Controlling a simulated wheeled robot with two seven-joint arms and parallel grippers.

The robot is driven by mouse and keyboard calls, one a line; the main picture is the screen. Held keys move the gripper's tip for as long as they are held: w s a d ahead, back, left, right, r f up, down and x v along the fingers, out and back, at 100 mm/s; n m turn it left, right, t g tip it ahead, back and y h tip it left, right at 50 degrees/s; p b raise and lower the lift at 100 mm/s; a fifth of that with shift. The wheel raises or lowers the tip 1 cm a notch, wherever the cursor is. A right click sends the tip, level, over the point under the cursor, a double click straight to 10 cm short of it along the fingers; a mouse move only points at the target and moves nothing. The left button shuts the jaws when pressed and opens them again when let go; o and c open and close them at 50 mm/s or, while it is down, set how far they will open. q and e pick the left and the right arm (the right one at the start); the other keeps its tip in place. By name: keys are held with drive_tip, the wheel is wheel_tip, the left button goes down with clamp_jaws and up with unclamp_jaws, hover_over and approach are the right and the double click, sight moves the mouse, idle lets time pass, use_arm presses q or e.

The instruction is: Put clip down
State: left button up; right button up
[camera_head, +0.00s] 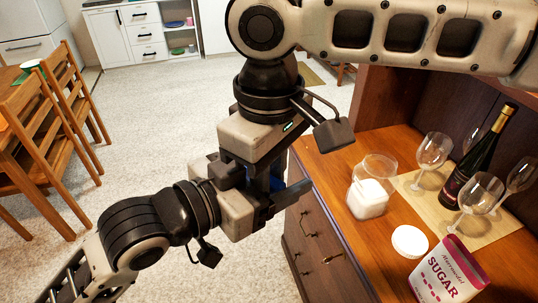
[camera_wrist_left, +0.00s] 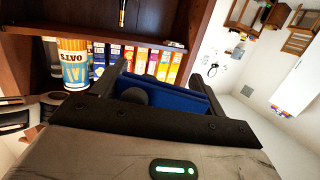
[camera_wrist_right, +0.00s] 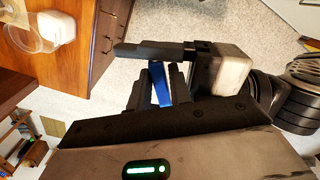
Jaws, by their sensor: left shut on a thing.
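A blue clip (camera_head: 276,183) is between my two grippers, in the air in front of the hutch counter, mostly hidden in the head view.
The wooden counter (camera_head: 335,165) carries a clear jar with white contents (camera_head: 368,198), a white lid (camera_head: 410,241), a sugar pack (camera_head: 445,275), wine glasses (camera_head: 433,150) and a bottle (camera_head: 478,158). A can (camera_wrist_left: 73,62) and several boxes stand on a shelf. Chairs (camera_head: 45,140) stand left.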

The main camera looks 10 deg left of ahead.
clamp_jaws()
use_arm(q)
drive_tip(key=o, duration=1)
